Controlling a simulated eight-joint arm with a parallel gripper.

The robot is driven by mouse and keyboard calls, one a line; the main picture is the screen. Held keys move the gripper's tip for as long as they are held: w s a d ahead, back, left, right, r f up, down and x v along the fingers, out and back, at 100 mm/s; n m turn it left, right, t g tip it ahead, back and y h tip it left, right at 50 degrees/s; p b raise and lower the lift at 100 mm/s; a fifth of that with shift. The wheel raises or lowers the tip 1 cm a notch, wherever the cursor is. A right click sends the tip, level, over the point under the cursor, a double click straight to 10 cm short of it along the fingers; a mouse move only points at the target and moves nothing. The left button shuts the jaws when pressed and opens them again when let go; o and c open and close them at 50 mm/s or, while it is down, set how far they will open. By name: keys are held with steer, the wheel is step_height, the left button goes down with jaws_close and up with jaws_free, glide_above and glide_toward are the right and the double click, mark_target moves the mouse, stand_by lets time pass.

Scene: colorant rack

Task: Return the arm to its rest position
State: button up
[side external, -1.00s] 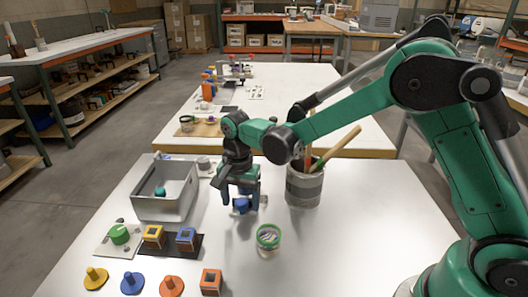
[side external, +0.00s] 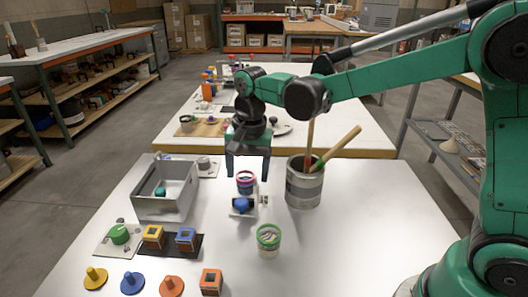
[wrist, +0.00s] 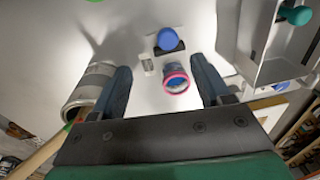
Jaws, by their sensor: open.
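My gripper (side external: 248,168) is raised above the white table, fingers pointing down. It is open and empty. A small cup with a pink rim and blue inside (side external: 246,183) stands on the table below it. In the wrist view, this cup (wrist: 176,77) shows between the two fingers, clear of both. A blue knobbed piece (side external: 241,204) sits just in front of the cup. It also shows in the wrist view (wrist: 167,40).
A grey bin (side external: 163,207) holding a teal piece stands left. A metal can (side external: 304,183) with wooden-handled tools stands close right of my gripper. A green-rimmed cup (side external: 268,240) stands nearer the front. Coloured blocks and knobbed discs fill the front left. The front right of the table is clear.

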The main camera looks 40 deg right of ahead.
steer(key=s+d+r+n+t, duration=0.1)
steer(key=s+d+n+t, duration=0.1)
steer(key=s+n+t, duration=0.1)
steer(key=s+d+r+n+t, duration=0.2)
steer(key=s+d+n+t, duration=0.1)
steer(key=s+n, duration=0.3)
steer(key=shift+s+n, duration=0.3)
steer(key=shift+s, duration=0.65)
stand_by(0.9)
